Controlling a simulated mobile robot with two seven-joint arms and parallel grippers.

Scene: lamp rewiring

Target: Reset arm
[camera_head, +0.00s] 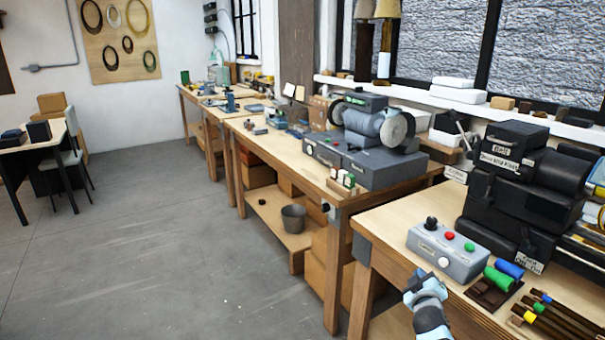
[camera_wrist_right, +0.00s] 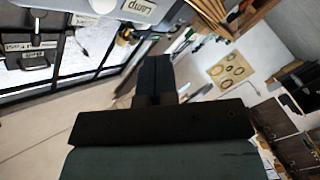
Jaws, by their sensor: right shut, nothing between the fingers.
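My right gripper (camera_head: 416,276) is low in the head view, in front of the near workbench (camera_head: 397,222) and just left of the grey control box (camera_head: 448,256). Its arm comes up from the bottom edge. In the right wrist view the two dark fingers (camera_wrist_right: 153,72) are together with nothing between them. My left gripper is not in view. The control box has a black knob, a red button and a green button and sits near the bench's front edge.
Green (camera_head: 498,279) and blue (camera_head: 508,268) cylinders lie right of the box. A black machine (camera_head: 520,185) stands behind it. A bench grinder (camera_head: 378,125) is on the farther bench, with a bucket (camera_head: 293,218) on its lower shelf. The grey floor (camera_head: 150,270) at left is clear.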

